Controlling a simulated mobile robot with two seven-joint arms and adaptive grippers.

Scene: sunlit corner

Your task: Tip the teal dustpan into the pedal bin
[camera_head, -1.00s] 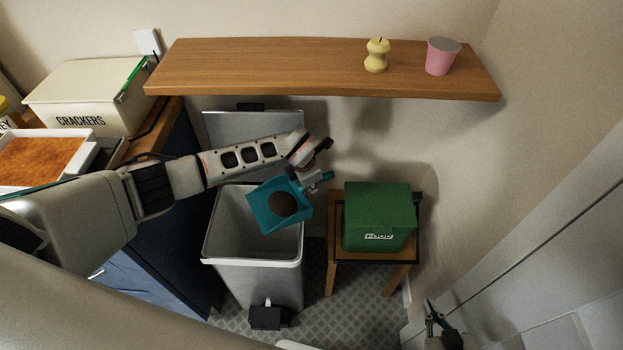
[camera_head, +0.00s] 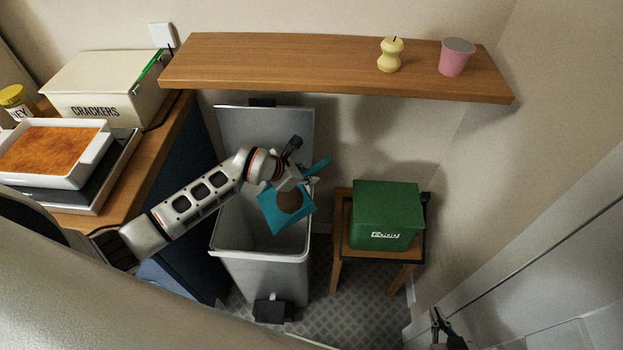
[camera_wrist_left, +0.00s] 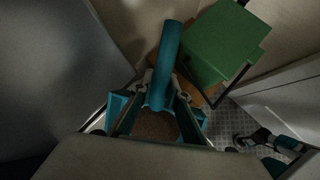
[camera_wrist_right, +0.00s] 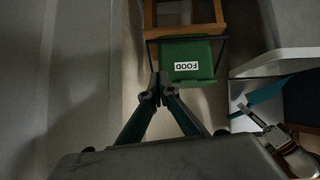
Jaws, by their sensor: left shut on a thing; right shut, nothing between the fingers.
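The teal dustpan (camera_head: 272,212) hangs over the open mouth of the grey pedal bin (camera_head: 262,270), with a brown heap (camera_head: 291,201) in its pan. The bin's lid (camera_head: 262,130) stands up behind it. My left gripper (camera_head: 311,182) is shut on the dustpan's handle. In the left wrist view the teal handle (camera_wrist_left: 165,62) runs up between the fingers, and part of the brown heap (camera_wrist_left: 158,124) shows below it. My right gripper (camera_head: 437,322) is shut and empty at the lower right. In the right wrist view its fingertips (camera_wrist_right: 158,92) are together, well away from the bin.
A green box (camera_head: 385,212) sits on a wooden stool (camera_head: 342,240) just right of the bin. A wooden shelf (camera_head: 300,68) with a yellow candle (camera_head: 390,55) and a pink cup (camera_head: 456,58) hangs above. The counter with a cracker box (camera_head: 105,88) is at left.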

